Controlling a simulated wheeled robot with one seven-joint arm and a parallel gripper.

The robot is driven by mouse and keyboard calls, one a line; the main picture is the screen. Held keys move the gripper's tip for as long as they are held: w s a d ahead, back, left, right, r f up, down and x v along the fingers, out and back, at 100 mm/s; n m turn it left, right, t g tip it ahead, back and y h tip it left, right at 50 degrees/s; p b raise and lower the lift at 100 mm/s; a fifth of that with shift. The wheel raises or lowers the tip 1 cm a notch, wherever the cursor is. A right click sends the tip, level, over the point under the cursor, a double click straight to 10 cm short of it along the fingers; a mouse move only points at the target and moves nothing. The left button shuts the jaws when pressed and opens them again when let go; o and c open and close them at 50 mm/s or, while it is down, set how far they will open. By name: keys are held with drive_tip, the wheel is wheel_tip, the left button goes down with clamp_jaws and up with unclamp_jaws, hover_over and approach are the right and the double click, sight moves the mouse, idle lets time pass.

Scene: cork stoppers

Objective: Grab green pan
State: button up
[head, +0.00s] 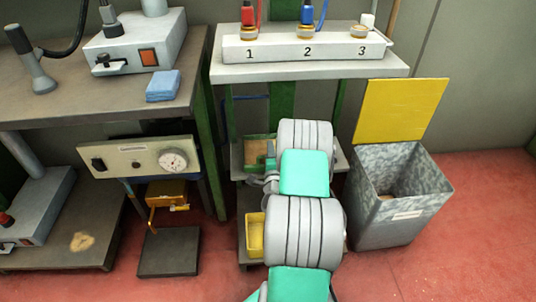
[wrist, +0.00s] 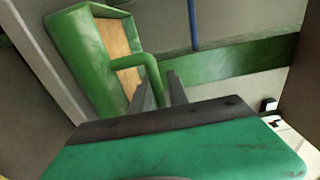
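The green pan (wrist: 82,38) is a shallow green tray with a tan, wood-like inside and a bent green handle (wrist: 149,68). In the head view the pan (head: 257,150) sits on the middle shelf under the numbered bench, partly hidden by my arm. In the wrist view my gripper (wrist: 160,88) points at the handle. Its two dark fingers are apart, and the handle's lower end shows between them. I cannot tell whether either finger touches it. In the head view my gripper is mostly hidden behind my arm.
A yellow pan (head: 256,236) sits on the lower shelf. A grey bin (head: 398,215) with a raised yellow lid (head: 400,108) stands to the right. A green bench leg (head: 207,150) stands close on the left. Red floor (head: 470,240) is open at right.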

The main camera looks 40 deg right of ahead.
clamp_jaws()
idle(1.2)
